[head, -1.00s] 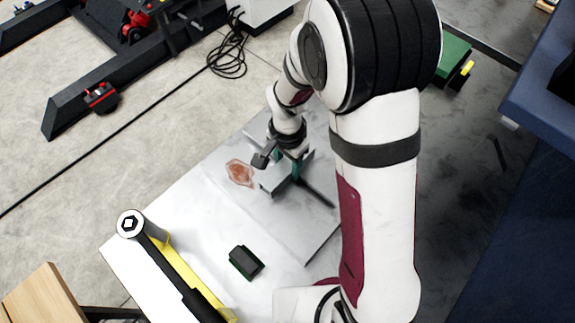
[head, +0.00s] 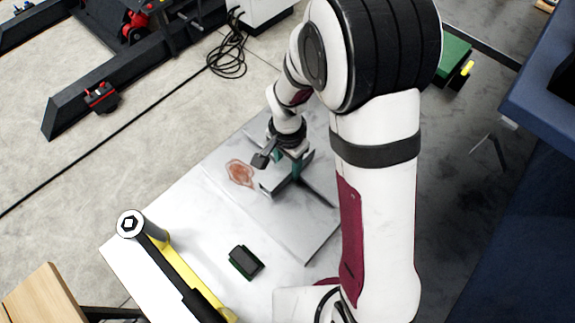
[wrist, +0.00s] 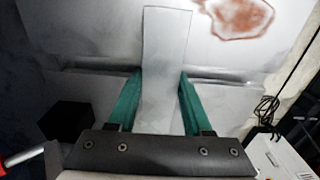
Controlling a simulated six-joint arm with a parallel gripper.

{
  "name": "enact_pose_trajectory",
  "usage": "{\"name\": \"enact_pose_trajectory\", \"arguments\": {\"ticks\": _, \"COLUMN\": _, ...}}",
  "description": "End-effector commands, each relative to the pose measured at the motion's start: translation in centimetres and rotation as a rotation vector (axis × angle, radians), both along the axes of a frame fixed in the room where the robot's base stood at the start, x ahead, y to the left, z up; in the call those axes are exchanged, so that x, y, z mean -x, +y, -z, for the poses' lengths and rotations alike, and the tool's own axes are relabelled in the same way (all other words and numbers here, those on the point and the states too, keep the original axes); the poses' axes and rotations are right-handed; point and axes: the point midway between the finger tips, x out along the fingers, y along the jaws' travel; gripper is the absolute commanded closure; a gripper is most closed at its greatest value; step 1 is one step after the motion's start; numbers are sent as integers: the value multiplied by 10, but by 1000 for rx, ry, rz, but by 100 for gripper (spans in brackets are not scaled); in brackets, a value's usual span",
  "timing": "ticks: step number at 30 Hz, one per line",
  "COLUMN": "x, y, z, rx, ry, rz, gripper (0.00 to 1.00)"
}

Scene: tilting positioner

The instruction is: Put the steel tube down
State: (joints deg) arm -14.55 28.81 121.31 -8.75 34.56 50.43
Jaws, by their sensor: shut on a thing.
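My gripper (head: 297,170) is over the grey plate (head: 300,235), with its green fingers pointing down. In the wrist view my gripper (wrist: 160,75) is shut on the steel tube (wrist: 166,50), a pale grey rectangular length between the two fingers. The tube runs away from the gripper, across a dark ridge (wrist: 90,78) on the plate. In the head view the tube (head: 275,186) shows as a pale box shape at the fingers, partly hidden by them. I cannot tell whether its underside touches the plate.
A reddish-brown stain (head: 240,173) lies on the plate's left part. A dark block with a green base (head: 246,262) sits on the white table. The plate's front is clear.

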Motion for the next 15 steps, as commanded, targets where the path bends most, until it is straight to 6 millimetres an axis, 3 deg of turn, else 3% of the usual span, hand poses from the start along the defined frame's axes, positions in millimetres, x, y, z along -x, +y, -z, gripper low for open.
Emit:
{"name": "enact_pose_trajectory", "arguments": {"ticks": 7, "x": -1, "y": 0, "z": -11, "rx": -1, "ry": -5, "rz": -1, "gripper": 100}}
{"name": "enact_pose_trajectory", "arguments": {"ticks": 15, "x": -1, "y": 0, "z": -77, "rx": -1, "ry": -6, "rz": 0, "gripper": 100}}
